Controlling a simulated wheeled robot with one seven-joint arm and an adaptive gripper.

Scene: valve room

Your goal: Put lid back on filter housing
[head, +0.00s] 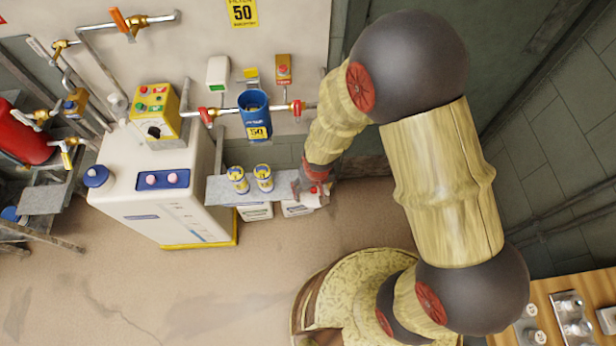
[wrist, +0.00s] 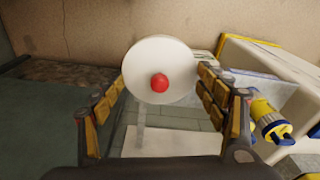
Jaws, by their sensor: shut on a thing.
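The filter housing (head: 255,118) is a blue cylinder with a yellow 50 label, set in the pipe between two red-handled valves. Its top is open. My gripper (wrist: 162,82) is shut on a white round lid (wrist: 145,58) with a red knob (wrist: 159,82), its fingers at opposite sides of the rim. In the head view my gripper (head: 306,184) is at the right end of the grey shelf, below and right of the housing. It is small and partly hidden by my arm there, so the lid is hard to make out.
Two yellow-and-blue cans (head: 238,178) (head: 264,177) stand on the grey shelf (head: 212,189), near my gripper. White containers (head: 255,212) sit beneath it. A white cabinet (head: 150,205) with a blue round cap (head: 97,176) is at left. The floor in front is clear.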

